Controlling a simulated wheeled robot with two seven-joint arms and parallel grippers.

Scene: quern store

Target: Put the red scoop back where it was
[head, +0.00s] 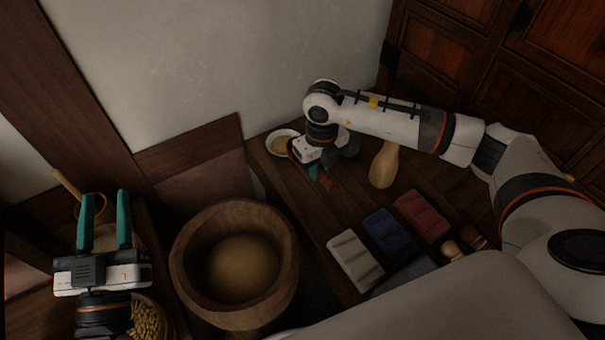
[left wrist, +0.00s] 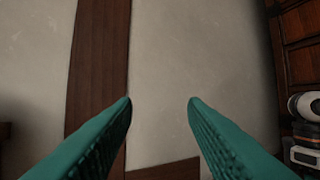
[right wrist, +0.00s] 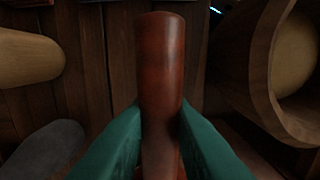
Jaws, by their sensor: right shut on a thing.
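The red scoop shows as a reddish-brown rounded handle (right wrist: 161,60) in the right wrist view, between my right gripper's (right wrist: 160,118) green fingers, which are shut on it. The scoop's other end is out of sight there. In the head view only a small red part (head: 327,183) shows by my right gripper (head: 318,172), over the back of the dark wooden table; the gap to the table is unclear. My left gripper (head: 106,215) is open and empty at the left, its fingers pointing up. Its fingers (left wrist: 160,102) also show apart in the left wrist view.
A large wooden bowl (head: 190,262) with tan contents stands in the middle. A small white dish (head: 271,147) lies behind my right gripper. A pale gourd-like thing (head: 384,165) and white (head: 355,259), blue (head: 388,231) and red (head: 422,214) blocks lie right. A basket of grain (head: 147,320) is near my left gripper.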

